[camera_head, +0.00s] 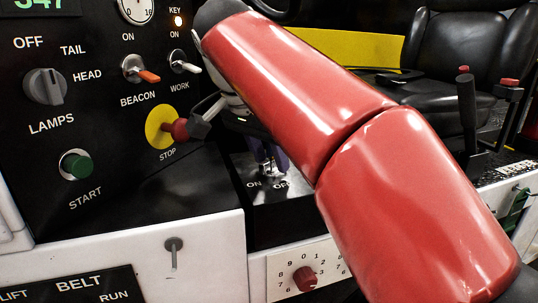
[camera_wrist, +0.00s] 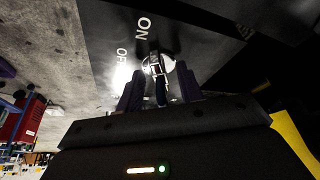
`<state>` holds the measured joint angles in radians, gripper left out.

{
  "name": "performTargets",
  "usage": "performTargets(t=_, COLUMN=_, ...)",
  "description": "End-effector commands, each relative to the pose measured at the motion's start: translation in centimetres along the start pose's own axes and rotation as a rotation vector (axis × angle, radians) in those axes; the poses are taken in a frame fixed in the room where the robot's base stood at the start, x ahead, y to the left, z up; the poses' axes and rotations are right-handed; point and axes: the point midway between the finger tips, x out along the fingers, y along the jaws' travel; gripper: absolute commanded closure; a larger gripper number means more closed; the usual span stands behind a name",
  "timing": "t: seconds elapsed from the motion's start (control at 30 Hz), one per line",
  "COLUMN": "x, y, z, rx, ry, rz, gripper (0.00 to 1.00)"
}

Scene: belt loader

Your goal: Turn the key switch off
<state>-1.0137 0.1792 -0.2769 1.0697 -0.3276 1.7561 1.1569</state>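The key switch (camera_head: 267,172) sits on a black ledge of the panel, between printed ON and OFF labels, partly hidden by my gripper. In the wrist view its round silver base and dark key (camera_wrist: 157,68) show beside the ON and OFF labels. My gripper (camera_wrist: 161,92) points at the switch, with one dark purple finger on each side of the key and gaps visible between. In the head view its fingers (camera_head: 269,160) come down just above the switch, beneath my red arm.
A red stop button on a yellow disc (camera_head: 160,127) is close left of my gripper. Beacon and work toggles (camera_head: 140,70), a lamps knob (camera_head: 45,86) and green start button (camera_head: 76,165) are further left. A red dial (camera_head: 304,278) is below; a black seat (camera_head: 455,60) stands behind.

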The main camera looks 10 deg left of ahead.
Motion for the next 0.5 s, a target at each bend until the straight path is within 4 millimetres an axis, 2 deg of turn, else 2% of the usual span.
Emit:
performTargets(t=0.1, x=-0.03, y=0.0, z=-0.01, rx=0.0, ry=0.0, rz=0.0, gripper=0.63)
performTargets(t=0.4, x=-0.04, y=0.01, z=-0.01, rx=0.0, ry=0.0, rz=0.0, gripper=1.0)
performTargets(t=0.5, x=-0.03, y=0.01, z=-0.01, rx=0.0, ry=0.0, rz=0.0, gripper=1.0)
